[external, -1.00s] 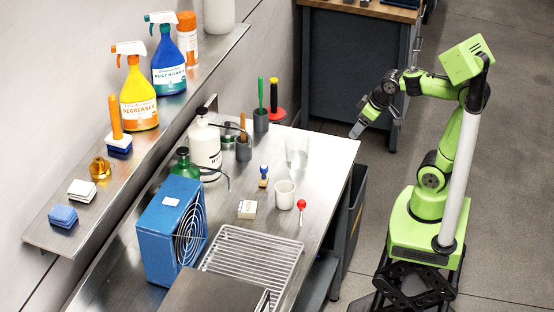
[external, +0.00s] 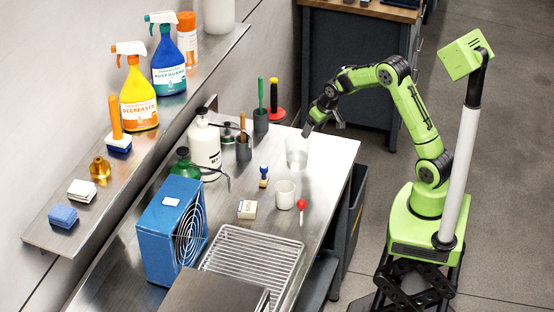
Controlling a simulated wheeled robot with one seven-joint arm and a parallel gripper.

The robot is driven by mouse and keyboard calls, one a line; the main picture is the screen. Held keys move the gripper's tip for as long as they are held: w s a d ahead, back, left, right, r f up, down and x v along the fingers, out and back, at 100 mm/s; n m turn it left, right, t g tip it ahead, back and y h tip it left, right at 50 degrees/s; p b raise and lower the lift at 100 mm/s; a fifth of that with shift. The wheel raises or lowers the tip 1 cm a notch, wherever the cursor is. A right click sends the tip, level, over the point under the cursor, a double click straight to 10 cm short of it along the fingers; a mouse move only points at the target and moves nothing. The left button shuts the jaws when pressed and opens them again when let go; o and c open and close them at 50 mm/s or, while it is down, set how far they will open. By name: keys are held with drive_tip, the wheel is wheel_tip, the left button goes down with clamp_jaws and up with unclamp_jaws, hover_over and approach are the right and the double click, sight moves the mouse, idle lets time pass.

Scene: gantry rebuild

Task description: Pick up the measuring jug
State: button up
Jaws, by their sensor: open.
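The measuring jug appears to be the clear, see-through vessel (external: 296,153) standing upright on the steel bench, near its right side. My gripper (external: 322,126) is open and empty, above and slightly right of the jug's rim, with its fingers pointing down. One finger seems close to the rim; I cannot tell from this view whether it touches. A small white cup (external: 284,195) stands on the bench in front of the jug.
A red-topped pin (external: 301,206), a small blue-topped item (external: 263,176) and a small box (external: 247,209) stand near the cup. A wire rack (external: 252,262) and blue fan (external: 170,235) are nearer. A white bottle (external: 206,146) and dark tool holders (external: 261,122) stand left of the jug.

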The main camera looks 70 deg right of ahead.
drive_tip(key=x, duration=0.5)
drive_tip(key=shift+s+a, duration=0.1)
drive_tip(key=shift+c, duration=1)
clamp_jaws()
